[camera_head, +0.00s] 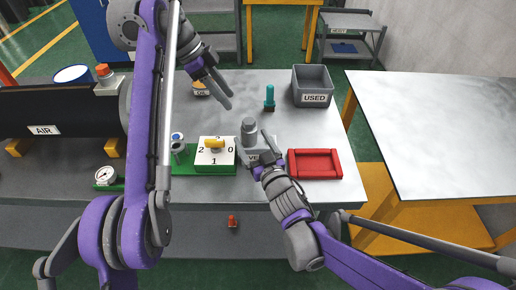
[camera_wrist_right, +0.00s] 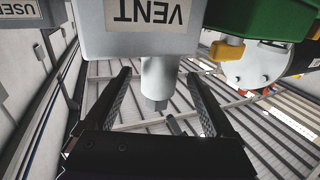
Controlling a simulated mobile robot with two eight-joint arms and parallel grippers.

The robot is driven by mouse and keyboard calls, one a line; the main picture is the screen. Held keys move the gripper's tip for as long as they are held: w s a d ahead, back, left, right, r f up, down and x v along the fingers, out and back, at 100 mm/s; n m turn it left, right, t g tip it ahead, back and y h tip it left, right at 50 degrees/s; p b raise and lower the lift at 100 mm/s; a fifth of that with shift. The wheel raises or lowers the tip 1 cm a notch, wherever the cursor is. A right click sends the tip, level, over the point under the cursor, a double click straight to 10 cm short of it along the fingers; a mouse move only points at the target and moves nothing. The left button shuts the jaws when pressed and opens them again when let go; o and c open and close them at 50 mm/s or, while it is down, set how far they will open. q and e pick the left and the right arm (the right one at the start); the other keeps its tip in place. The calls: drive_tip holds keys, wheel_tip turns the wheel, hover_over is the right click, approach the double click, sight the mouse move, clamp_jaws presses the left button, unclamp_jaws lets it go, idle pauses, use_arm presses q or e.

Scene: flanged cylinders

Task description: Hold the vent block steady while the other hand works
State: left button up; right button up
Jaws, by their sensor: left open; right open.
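The grey vent block (camera_head: 250,158) sits on the workbench, with a grey cylinder (camera_head: 249,128) standing upright on top. My right gripper (camera_head: 261,149) is at the block's right side, open, and partly covers its label. In the right wrist view the block (camera_wrist_right: 145,35) appears upside down, its VENT label readable. Its pale cylinder (camera_wrist_right: 157,78) shows between the two open fingers (camera_wrist_right: 157,80), with a gap on each side. I cannot tell how deep it lies between them. My left gripper (camera_head: 229,102) is open and empty above the bench, behind and left of the block.
Left of the block is a white selector box (camera_head: 215,166) with a yellow knob. A red tray (camera_head: 315,177) lies right of it. Behind stand a teal-topped piece (camera_head: 269,97) and the grey USED bin (camera_head: 312,90). The black AIR tank (camera_head: 75,112) fills the left. A side table (camera_head: 440,130) stands right.

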sight(244, 126)
drive_tip(key=x, duration=0.7)
clamp_jaws()
idle(0.4)
idle(0.5)
